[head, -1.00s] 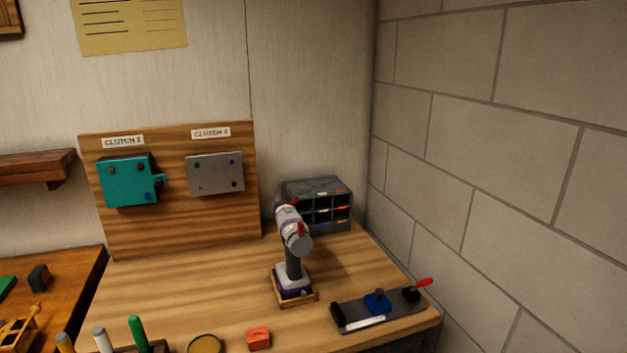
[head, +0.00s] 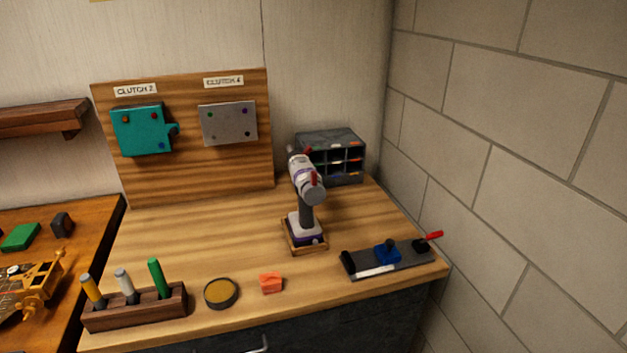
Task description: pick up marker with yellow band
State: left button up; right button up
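Three markers stand in a dark wooden holder (head: 136,313) at the front left of the workbench. Neither of my grippers shows in the head view.
A round tin (head: 221,293) and an orange block (head: 271,283) lie right of the holder. A cordless drill (head: 305,200) stands mid-bench. A second table (head: 60,215) adjoins at left.

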aim_at(88, 281)
jog(key=u, duration=1.45)
